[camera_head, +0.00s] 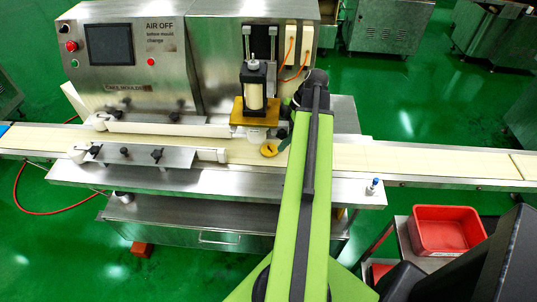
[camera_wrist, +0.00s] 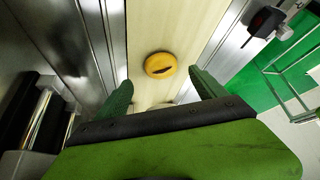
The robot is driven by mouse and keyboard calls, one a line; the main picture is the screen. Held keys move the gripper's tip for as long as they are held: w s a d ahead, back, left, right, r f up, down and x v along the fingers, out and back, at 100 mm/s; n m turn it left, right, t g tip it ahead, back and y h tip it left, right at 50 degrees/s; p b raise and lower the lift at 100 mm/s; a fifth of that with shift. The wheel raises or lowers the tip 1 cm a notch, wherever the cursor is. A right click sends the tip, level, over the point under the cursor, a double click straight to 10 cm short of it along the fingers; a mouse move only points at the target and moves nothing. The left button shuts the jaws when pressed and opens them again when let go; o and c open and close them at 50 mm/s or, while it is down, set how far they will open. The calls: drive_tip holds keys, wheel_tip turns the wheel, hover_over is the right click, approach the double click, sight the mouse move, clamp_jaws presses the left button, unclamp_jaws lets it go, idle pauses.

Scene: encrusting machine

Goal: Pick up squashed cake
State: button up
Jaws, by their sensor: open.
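The squashed cake (camera_head: 268,150) is a small yellow-orange disc with a dark mark on it. It lies on the cream conveyor belt, just left of my arm in the head view. In the wrist view the cake (camera_wrist: 160,66) lies on the belt ahead of my fingertips, between their lines, with a dark slit across its top. My gripper (camera_wrist: 160,88) is open and empty, its two green fingers apart. The cake is not between the fingers. In the head view the gripper is mostly hidden behind my green arm.
The steel machine (camera_head: 190,50) stands behind the belt (camera_head: 420,160), with its press cylinder (camera_head: 255,88) close to the cake. Metal guide rails (camera_head: 140,155) flank the belt on the left. A red bin (camera_head: 445,230) stands at the lower right. The belt to the right is clear.

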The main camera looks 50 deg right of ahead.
sight(270, 149)
drive_tip(key=b+x, duration=0.2)
drive_tip(key=x, duration=0.1)
drive_tip(key=b+x, duration=0.1)
drive_tip(key=shift+s+a+f, duration=0.1)
drive_tip(key=shift+s+f, duration=0.1)
drive_tip(key=shift+f, duration=0.2)
drive_tip(key=shift+r, duration=0.2)
drive_tip(key=shift+c, duration=0.4)
drive_tip(key=c, duration=1.4)
drive_tip(key=shift+r, duration=0.1)
